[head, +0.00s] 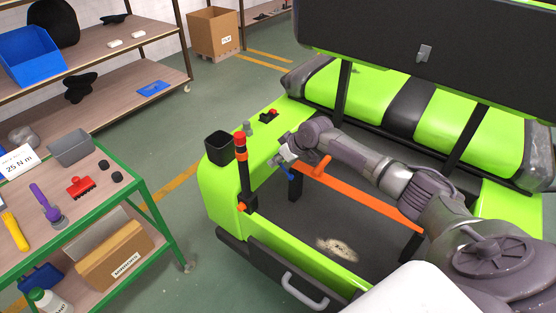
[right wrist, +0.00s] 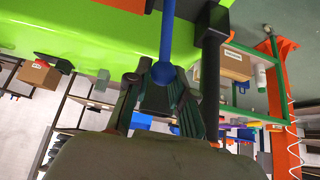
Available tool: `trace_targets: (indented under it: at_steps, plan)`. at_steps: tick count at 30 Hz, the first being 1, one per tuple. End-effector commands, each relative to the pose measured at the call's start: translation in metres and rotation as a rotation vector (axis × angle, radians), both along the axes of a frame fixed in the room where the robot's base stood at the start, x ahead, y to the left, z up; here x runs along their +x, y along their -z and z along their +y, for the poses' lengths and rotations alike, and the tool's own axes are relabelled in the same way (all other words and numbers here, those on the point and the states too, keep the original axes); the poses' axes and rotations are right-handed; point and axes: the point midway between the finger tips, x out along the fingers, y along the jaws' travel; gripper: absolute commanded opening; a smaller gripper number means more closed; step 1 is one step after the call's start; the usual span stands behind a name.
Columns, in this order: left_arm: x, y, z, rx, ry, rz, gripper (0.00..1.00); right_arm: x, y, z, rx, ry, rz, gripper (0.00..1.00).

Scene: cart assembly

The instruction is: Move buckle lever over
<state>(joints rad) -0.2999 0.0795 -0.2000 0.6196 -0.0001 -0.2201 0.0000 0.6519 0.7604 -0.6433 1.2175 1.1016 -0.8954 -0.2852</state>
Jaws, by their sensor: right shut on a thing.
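The bright green cart (head: 220,193) fills the middle and right of the head view. My right gripper (head: 285,157) is over the cart's side, just right of an upright black post (head: 242,175) with a red top. In the right wrist view my right gripper (right wrist: 163,78) is shut on a thin blue rod (right wrist: 168,32), which looks like the buckle lever. The fingers hide the rod's near end. An orange bar (head: 375,197) with a short orange handle (head: 321,166) runs beside the gripper. My left gripper is out of view.
A black square cup (head: 218,146) and a small red-and-black part (head: 269,115) sit on the cart's side. A green-framed bench (head: 137,184) with tools stands at left. Shelves (head: 135,82) and a cardboard box (head: 213,32) are behind. Floor between bench and cart is clear.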

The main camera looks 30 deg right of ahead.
Motion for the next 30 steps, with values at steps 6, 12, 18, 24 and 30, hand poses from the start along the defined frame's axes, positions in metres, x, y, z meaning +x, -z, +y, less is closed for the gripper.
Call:
trace_targets:
  at_steps: [6, 12, 18, 24, 30]
  plan:
    - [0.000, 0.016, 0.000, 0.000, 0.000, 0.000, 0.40, 0.010, 0.013, 0.006, 0.003, -0.002, 0.000, 0.03]
    - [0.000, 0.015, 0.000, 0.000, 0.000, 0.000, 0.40, 0.011, 0.012, 0.006, 0.001, -0.001, 0.001, 0.03]
    - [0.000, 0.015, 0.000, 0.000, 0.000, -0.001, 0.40, 0.011, 0.012, 0.006, 0.001, -0.001, 0.002, 0.39]
    - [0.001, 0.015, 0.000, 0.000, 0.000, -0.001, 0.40, 0.011, 0.011, 0.005, 0.001, -0.001, 0.000, 0.51]
    - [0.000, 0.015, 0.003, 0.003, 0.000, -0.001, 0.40, 0.011, 0.010, 0.005, 0.001, -0.001, 0.000, 0.51]
